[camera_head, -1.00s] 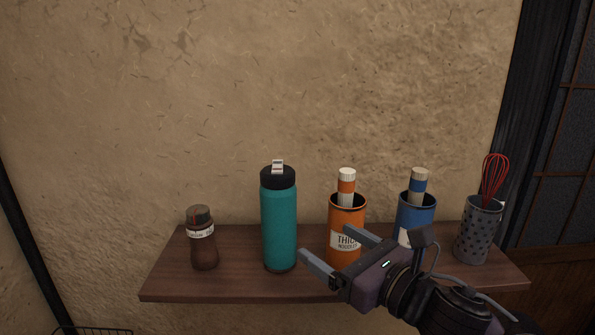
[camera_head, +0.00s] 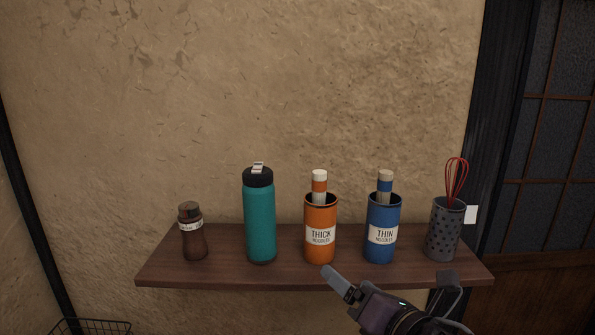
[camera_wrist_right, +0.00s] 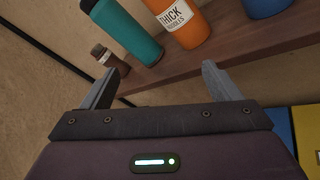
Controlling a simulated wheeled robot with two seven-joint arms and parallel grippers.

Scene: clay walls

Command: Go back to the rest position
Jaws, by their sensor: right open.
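My right gripper (camera_head: 340,283) is low in front of the shelf's front edge in the head view, below the orange canister. In the right wrist view its two fingers (camera_wrist_right: 160,88) are spread apart with nothing between them. The orange canister (camera_head: 320,252) labelled "THICK NOODLES" and the blue canister (camera_head: 380,252) labelled "THIN NOODLES" stand upright on the wooden shelf (camera_head: 215,277). Each has a banded cylinder, orange and white (camera_head: 319,187) or blue and tan (camera_head: 385,187), sticking out of its top. My left gripper is not in view.
A brown jar (camera_head: 194,242), a teal bottle (camera_head: 260,225) and a grey perforated holder (camera_head: 442,235) with a red whisk (camera_head: 456,178) also stand on the shelf. A wire basket (camera_head: 92,325) is at the lower left. Blue and yellow panels (camera_wrist_right: 303,130) show at the right wrist view's edge.

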